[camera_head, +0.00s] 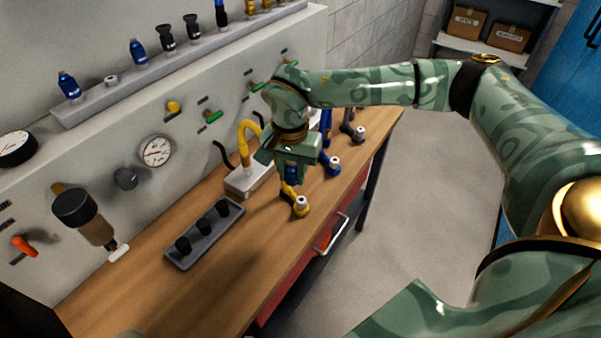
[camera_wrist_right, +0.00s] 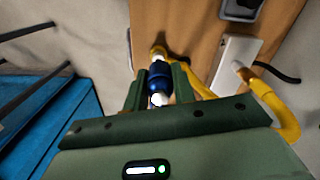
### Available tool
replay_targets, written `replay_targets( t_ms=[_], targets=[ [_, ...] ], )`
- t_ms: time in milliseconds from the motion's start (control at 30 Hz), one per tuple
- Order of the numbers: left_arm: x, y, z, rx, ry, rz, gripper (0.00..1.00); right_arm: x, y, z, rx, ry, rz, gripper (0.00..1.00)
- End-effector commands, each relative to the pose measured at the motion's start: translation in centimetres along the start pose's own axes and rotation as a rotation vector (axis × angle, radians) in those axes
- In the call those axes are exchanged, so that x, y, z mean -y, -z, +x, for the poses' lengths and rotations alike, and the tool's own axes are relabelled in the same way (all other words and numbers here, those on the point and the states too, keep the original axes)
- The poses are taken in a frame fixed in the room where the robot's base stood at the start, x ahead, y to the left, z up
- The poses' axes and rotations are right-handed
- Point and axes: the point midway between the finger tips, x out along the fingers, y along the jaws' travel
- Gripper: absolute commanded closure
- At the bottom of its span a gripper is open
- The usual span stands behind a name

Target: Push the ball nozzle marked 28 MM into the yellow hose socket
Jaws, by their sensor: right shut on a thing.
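My right gripper (camera_head: 292,172) is shut on a blue nozzle (camera_wrist_right: 158,82), which also shows between the fingers in the head view (camera_head: 291,173). Any size mark on it is not legible. A yellow socket (camera_head: 301,207) with a pale mouth stands near the bench's front edge. In the head view the gripper is above it and slightly left. In the right wrist view a yellow piece (camera_wrist_right: 157,50) shows just beyond the nozzle; whether they touch I cannot tell. My left gripper is not in view.
A blue socket (camera_head: 333,166) and a grey one (camera_head: 358,133) stand farther along the bench. A yellow hose (camera_head: 244,143) rises from a pale block. A grey tray (camera_head: 205,234) holds black pieces. More nozzles stand on the wall ledge (camera_head: 112,93). The near bench (camera_head: 200,290) is clear.

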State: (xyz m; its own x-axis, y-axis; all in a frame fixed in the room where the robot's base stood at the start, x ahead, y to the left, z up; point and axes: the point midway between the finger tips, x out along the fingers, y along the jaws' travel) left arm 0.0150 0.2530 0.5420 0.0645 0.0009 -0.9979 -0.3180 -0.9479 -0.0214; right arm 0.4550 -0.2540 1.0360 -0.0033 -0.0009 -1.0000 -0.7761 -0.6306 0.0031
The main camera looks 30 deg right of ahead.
Motion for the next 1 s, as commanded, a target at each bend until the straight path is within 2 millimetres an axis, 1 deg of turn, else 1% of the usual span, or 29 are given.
replay_targets(
  t_ms=[33, 100, 233, 667, 867, 1000],
  targets=[
    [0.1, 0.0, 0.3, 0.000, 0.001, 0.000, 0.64, -0.3, 1.1, 1.3, 0.005, -0.005, 0.095, 1.00],
    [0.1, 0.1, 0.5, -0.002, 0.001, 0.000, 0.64, -0.7, 2.3, 2.2, 0.003, -0.003, 0.201, 1.00],
    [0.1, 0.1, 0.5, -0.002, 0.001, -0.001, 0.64, -1.0, 3.3, 2.9, 0.000, 0.000, 0.289, 1.00],
    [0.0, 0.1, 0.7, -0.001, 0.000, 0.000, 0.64, -1.0, 3.3, 3.1, 0.000, 0.001, 0.292, 1.00],
    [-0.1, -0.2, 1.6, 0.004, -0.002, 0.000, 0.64, -1.0, 3.3, 4.2, 0.000, 0.001, 0.290, 1.00],
    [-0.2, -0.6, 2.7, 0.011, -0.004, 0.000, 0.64, -1.0, 3.3, 5.5, 0.001, -0.001, 0.290, 1.00]
  ],
)
